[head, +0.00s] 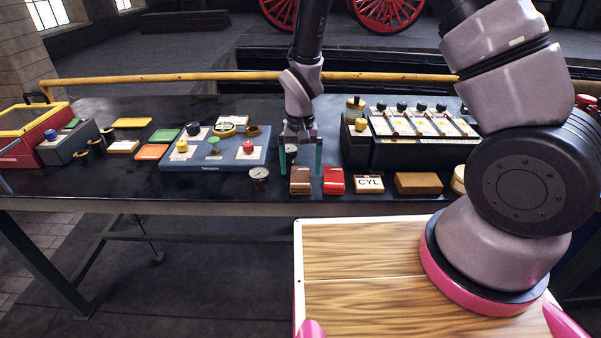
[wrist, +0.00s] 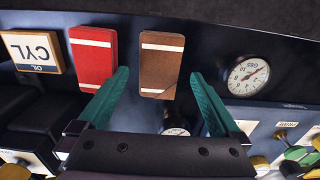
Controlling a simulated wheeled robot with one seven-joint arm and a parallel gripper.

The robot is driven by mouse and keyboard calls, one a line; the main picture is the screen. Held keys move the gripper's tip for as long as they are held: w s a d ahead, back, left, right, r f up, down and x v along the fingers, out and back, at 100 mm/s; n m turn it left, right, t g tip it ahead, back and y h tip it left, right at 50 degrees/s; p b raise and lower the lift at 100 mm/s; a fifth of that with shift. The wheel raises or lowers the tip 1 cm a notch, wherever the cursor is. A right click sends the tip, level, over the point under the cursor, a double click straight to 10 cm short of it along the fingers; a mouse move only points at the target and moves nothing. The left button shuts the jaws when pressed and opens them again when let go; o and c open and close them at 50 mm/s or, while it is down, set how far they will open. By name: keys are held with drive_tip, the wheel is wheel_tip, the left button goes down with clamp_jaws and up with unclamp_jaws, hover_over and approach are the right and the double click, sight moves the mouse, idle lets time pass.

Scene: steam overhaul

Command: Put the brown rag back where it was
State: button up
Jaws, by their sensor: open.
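The brown rag (head: 300,184) is a folded brown block with white bands, lying flat near the front edge of the dark bench. It also shows in the wrist view (wrist: 162,62). My gripper (head: 301,172) points down over it with its two teal fingers apart. In the wrist view my gripper (wrist: 160,73) is open and empty, with one fingertip on either side of the rag's near part. Neither finger visibly touches the rag. I cannot tell the exact height of the fingertips above the bench.
A red rag (head: 333,182) lies close to the right of the brown one, with a CYL box (head: 369,184) beyond it. Behind are a blue board (head: 215,158) and a dark lever rack (head: 420,155).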

wheel_tip(320, 180, up, 10)
wheel_tip(320, 180, up, 9)
drive_tip(key=m+t+y, duration=0.1)
hover_over(301, 177)
drive_tip(key=w+d, duration=0.2)
drive_tip(key=d, duration=0.3)
drive_tip(key=s+d+r+m+t+y, duration=0.1)
drive_tip(key=s+d+r+t, duration=0.15)
drive_tip(key=d+r, duration=0.7)
drive_tip(key=s+d+r+m+t, duration=0.1)
drive_tip(key=s+d+r+t, duration=0.2)
drive_tip(key=s+d+r, duration=0.5)
drive_tip(key=shift+s+r+m+t, duration=0.35)
drive_tip(key=shift+s+r+m, duration=0.05)
drive_tip(key=shift+s+r, duration=1.35)
drive_tip(key=shift+d, duration=0.1)
